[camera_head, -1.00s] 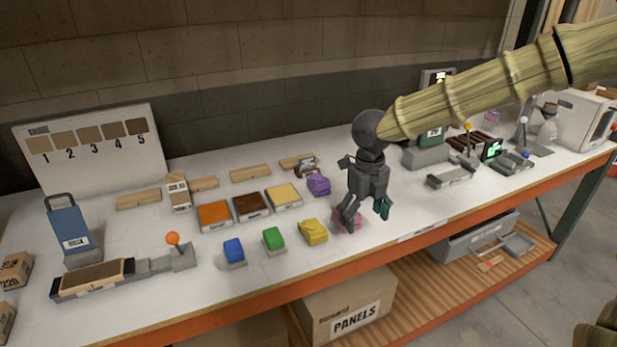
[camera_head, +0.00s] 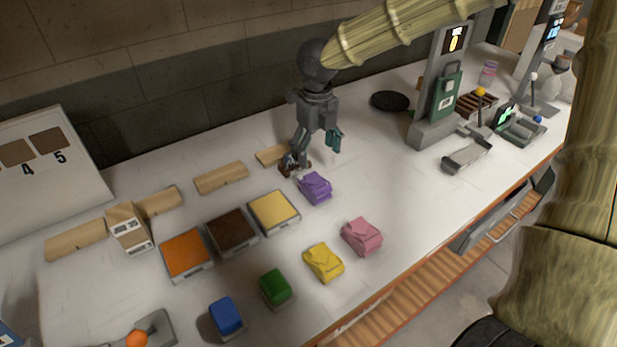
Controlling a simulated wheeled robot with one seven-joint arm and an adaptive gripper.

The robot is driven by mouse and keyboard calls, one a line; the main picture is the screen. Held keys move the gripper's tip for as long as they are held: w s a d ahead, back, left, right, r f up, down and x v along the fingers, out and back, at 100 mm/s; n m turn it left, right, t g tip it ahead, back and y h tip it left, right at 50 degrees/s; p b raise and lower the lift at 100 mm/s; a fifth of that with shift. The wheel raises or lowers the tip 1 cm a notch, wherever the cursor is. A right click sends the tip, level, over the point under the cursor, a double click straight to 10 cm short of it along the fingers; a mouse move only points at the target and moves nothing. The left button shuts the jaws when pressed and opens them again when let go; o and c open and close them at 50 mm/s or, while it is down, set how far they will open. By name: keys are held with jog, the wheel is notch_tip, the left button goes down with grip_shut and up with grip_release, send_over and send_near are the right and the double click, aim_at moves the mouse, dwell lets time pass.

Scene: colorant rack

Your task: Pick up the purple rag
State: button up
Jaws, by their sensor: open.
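The purple rag (camera_head: 315,188) is a small folded cloth lying on the white workbench, right of the yellow colorant tray. My gripper (camera_head: 313,160) is open and empty, pointing down just above and behind the rag in the picture. One finger is at a small dark item (camera_head: 293,165) behind the rag; I cannot tell whether they touch. The other finger hangs to the right, above the bench.
A pink rag (camera_head: 362,236), yellow rag (camera_head: 323,262), green block (camera_head: 275,288) and blue block (camera_head: 227,316) lie nearer the front edge. Orange (camera_head: 185,253), brown (camera_head: 231,231) and yellow (camera_head: 274,211) trays stand left.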

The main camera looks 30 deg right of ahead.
jog(key=shift+w+a+f, duration=0.1)
jog(key=shift+f, duration=0.25)
send_over(315, 181)
jog(key=f, duration=0.4)
jog(key=shift+w+d+f+p, duration=0.2)
jog(key=shift+f+p, duration=0.1)
jog(key=shift+p, duration=0.05)
jog(key=shift+s+f, duration=0.1)
jog(key=shift+f, duration=0.25)
jog(key=shift+s+a+f+p, duration=0.15)
jog(key=shift+f+p, duration=0.55)
jog(key=shift+f, duration=1.65)
jog(key=shift+c, duration=0.4)
jog(key=c, duration=1)
